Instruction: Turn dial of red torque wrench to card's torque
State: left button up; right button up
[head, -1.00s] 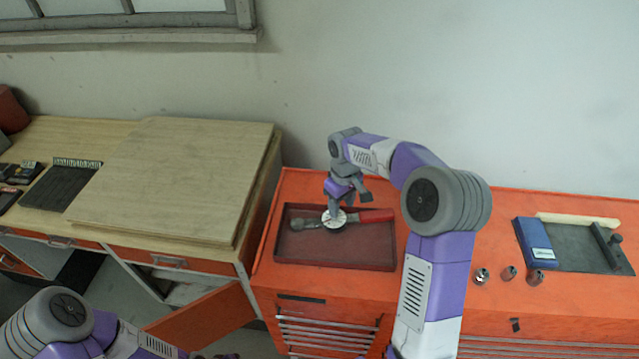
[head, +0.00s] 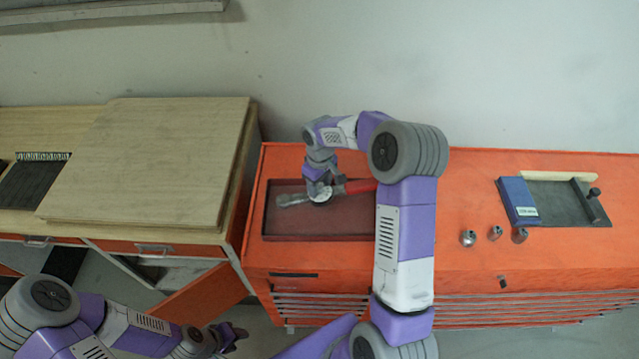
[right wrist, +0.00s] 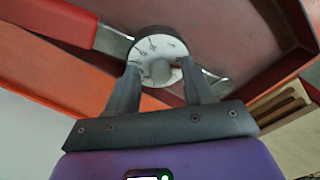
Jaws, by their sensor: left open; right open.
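The red torque wrench (head: 358,186) lies in the dark red tray (head: 290,237), red handle to the right and metal head to the left. Its round white dial (head: 320,197) is partly hidden by my right gripper (head: 322,185). In the right wrist view the dial (right wrist: 150,45) faces me, with a grey knob (right wrist: 158,70) at its centre. My right gripper (right wrist: 161,78) is open, one finger on each side of the knob; I cannot tell whether they touch it. My left gripper (head: 236,337) is open and empty at the lower left, away from the tray.
The tray stands on an orange cabinet (head: 460,190). Several metal sockets (head: 468,238) stand to the right. A blue object with a white label (head: 519,200) lies by a dark plate (head: 570,207); its text is too small to read. A wooden bench (head: 150,160) is at left.

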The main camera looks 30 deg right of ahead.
jog(key=shift+c, duration=0.3)
jog(key=shift+w, duration=0.1)
jog(key=shift+c, duration=1.2)
grip_shut()
jog(key=m+b, duration=0.2)
jog(key=m, duration=0.1)
jog(key=shift+m+t+h+b, duration=0.3)
jog(key=shift+m+b, duration=0.8)
jog(key=shift+m, duration=0.8)
